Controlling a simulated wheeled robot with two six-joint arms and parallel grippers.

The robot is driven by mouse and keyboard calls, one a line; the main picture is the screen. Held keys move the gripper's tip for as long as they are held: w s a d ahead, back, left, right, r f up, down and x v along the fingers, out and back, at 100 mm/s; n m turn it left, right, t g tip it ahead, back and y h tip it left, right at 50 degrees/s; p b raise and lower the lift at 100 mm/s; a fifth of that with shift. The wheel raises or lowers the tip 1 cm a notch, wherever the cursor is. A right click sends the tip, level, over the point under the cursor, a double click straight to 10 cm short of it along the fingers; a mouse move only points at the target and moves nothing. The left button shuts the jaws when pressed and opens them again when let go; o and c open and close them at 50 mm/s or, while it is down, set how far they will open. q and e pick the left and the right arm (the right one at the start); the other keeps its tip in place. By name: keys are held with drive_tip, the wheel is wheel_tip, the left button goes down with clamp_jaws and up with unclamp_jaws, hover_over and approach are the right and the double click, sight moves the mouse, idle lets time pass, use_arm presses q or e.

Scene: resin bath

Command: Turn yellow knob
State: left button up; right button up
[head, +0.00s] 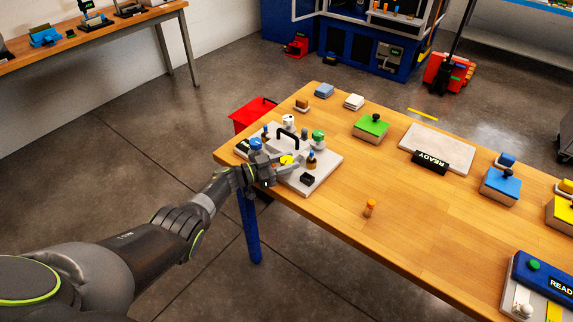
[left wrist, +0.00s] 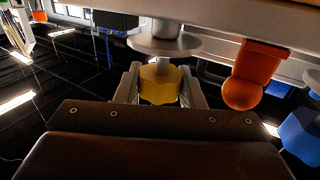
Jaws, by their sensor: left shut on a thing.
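The yellow knob (head: 286,160) is on the pale board (head: 327,159) at the left end of the wooden table. In the left wrist view the yellow knob (left wrist: 159,87) sits between the two fingers, below a grey round disc (left wrist: 166,42). My left gripper (head: 289,166) reaches in from the left over the board's near edge, and its fingers are closed on the yellow knob. The fingers partly hide the knob in the head view. My right gripper is not in view.
Close around the knob on the board stand a black handle (head: 289,134), a green knob (head: 319,134), a blue knob (head: 255,143) and a dark-topped bottle (head: 311,160). An orange part (left wrist: 256,70) shows right of the fingers in the wrist view.

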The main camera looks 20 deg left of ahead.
use_arm(q)
drive_tip(key=shift+r, duration=0.1)
drive_tip(key=o, duration=1)
drive_tip(key=v, duration=1.7)
drive_tip(key=shift+s, duration=0.15)
